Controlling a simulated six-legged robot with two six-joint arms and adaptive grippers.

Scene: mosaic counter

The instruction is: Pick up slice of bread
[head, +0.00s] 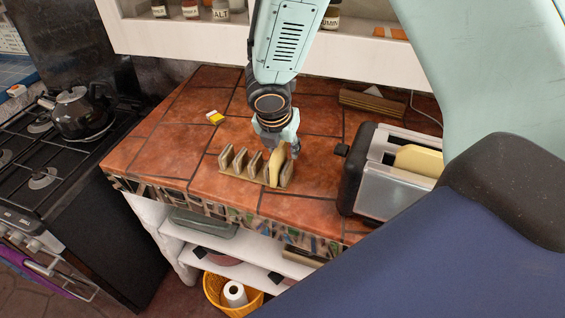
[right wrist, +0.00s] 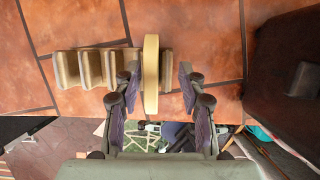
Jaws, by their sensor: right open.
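A pale yellow slice of bread (head: 275,168) stands upright in a wooden toast rack (head: 232,173) on the tiled counter, in the rack's right end. My right gripper (head: 279,143) is just above the slice, pointing down. In the right wrist view, the slice (right wrist: 151,72) is seen edge-on between the fingers of my open right gripper (right wrist: 160,84). The left finger is close to the slice; whether it touches I cannot tell. A wider gap shows to the right finger. A second slice (head: 418,160) sits in the silver and black toaster (head: 405,190). My left gripper is not in view.
The toaster stands right of the rack. A small yellow box (head: 215,117) lies behind left on the counter (head: 165,150). A shelf with jars (head: 220,10) hangs above the back. A stove with a black kettle (head: 80,112) is at left.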

